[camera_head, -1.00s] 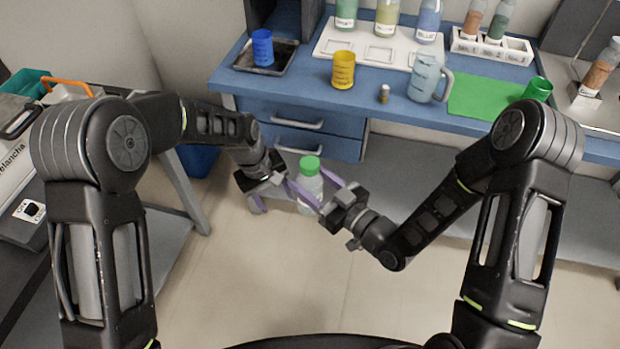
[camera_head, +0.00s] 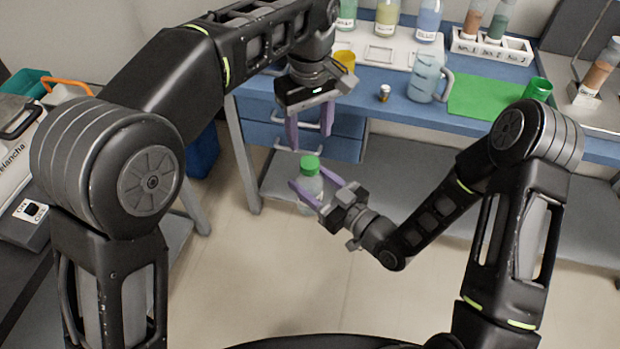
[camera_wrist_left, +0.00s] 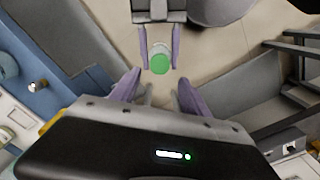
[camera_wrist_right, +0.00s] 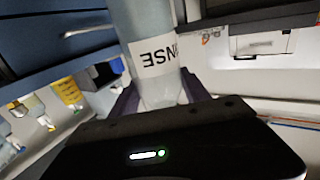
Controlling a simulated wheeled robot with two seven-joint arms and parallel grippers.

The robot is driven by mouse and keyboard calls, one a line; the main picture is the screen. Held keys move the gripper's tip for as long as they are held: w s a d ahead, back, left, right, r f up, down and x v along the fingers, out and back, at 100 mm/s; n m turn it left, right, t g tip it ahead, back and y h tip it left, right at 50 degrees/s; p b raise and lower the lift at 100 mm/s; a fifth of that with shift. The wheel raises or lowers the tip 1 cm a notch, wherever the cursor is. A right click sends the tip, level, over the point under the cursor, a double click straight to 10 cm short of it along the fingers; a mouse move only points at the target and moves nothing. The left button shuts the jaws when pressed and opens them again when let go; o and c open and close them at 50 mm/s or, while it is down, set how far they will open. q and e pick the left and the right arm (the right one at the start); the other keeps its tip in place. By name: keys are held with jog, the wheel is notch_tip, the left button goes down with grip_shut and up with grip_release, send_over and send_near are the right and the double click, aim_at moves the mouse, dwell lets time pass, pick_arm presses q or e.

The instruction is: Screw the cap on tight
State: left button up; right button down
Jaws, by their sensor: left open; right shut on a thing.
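A clear bottle (camera_head: 309,188) with a green cap (camera_head: 310,164) on its top is held upright in front of the bench. My right gripper (camera_head: 308,194) is shut on the bottle's body; the right wrist view shows the bottle (camera_wrist_right: 155,60) between its fingers, with a white label. My left gripper (camera_head: 309,135) is open and empty, pointing down just above the cap. In the left wrist view the green cap (camera_wrist_left: 160,64) shows ahead of the open purple fingers, apart from them. How tightly the cap sits cannot be told.
The blue bench (camera_head: 395,106) stands behind, with a yellow cup (camera_head: 345,60), a small vial (camera_head: 384,93), a blue-grey jug (camera_head: 425,78), a green mat (camera_head: 490,97) and a bottle rack (camera_head: 490,46). Open floor lies below the bottle.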

aim_at(309, 162)
pick_arm(q)
jog(key=shift+f, duration=0.1)
jog(key=shift+f, duration=3.9)
grip_shut()
